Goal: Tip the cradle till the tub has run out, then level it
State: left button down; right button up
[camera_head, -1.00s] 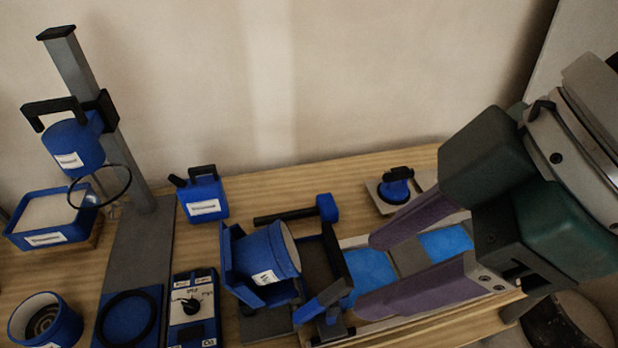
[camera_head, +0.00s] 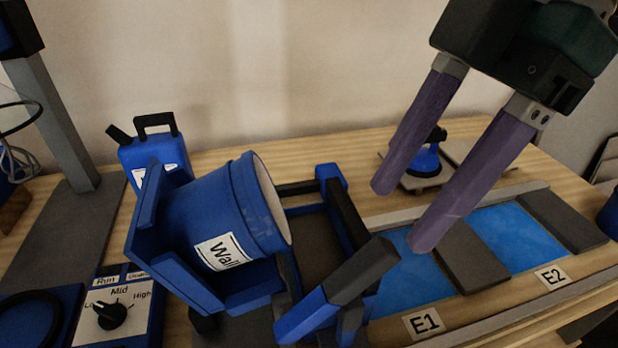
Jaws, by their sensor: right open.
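The blue tub (camera_head: 205,217) with a white label sits tilted to the right in the blue cradle (camera_head: 158,262), its mouth facing right. A black and blue lever (camera_head: 340,285) stands at the cradle's right front. My right gripper (camera_head: 398,218) is open, its two purple fingers apart and empty, above the blue bay marked E1 (camera_head: 410,288), to the right of the tub. Whether any contents are left in the tub is hidden from this angle. My left gripper is not in view.
A blue can (camera_head: 155,165) stands behind the cradle. A control box with a dial (camera_head: 112,316) is at the front left. A grey stand (camera_head: 50,120) rises at the left. Bay E2 (camera_head: 505,238) lies right of E1, and a blue suction cup (camera_head: 424,162) sits behind.

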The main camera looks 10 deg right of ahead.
aim_at(366, 257)
jog(key=b+x, duration=0.2)
jog(key=x, duration=0.6)
jog(key=shift+a+f, duration=0.15)
jog(key=shift+f, duration=0.05)
jog(key=shift+c, duration=0.2)
grip_shut()
jog(key=shift+r, duration=0.1)
dwell(0.8)
